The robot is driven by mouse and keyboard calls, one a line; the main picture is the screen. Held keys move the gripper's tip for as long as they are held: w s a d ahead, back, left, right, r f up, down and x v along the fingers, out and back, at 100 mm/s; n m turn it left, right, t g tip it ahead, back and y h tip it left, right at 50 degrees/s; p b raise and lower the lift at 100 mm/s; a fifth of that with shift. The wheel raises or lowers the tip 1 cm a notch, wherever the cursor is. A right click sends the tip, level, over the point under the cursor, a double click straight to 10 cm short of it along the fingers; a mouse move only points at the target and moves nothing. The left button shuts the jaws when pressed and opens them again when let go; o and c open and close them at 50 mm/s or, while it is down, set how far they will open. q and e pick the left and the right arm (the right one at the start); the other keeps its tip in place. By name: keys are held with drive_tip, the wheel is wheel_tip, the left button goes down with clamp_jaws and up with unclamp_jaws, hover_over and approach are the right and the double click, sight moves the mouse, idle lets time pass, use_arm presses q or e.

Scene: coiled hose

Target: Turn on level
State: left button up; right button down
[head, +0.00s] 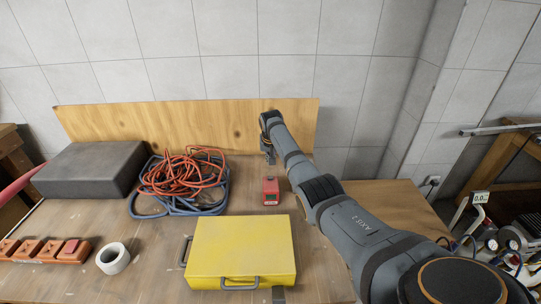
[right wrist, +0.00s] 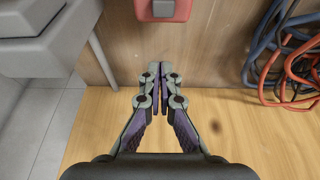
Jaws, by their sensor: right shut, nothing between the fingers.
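The level (head: 271,190) is a small red box standing on the wooden workbench, behind the yellow case. In the right wrist view the red level (right wrist: 148,14) is at the top edge, partly cut off, with a grey square button (right wrist: 163,9) on it. My right gripper (head: 268,158) is just behind the level in the head view. In the right wrist view my right gripper (right wrist: 157,68) has its fingertips together, empty, pointing toward the button with a gap in the picture. I cannot tell whether the level is on. My left gripper is not in view.
A yellow case (head: 240,250) lies in front of the level. A coiled orange and blue hose (head: 185,180) lies to its left, near a dark grey box (head: 90,168). A wooden board (head: 190,125) stands behind.

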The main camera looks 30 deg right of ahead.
sight(270, 178)
drive_tip(key=shift+s+a+f+p, duration=0.4)
drive_tip(key=shift+s+f+p, duration=0.25)
drive_tip(key=shift+f+p, duration=0.15)
drive_tip(key=shift+s+a+f+p, duration=0.4)
drive_tip(key=shift+s+f+p, duration=0.25)
drive_tip(key=shift+f, duration=0.15)
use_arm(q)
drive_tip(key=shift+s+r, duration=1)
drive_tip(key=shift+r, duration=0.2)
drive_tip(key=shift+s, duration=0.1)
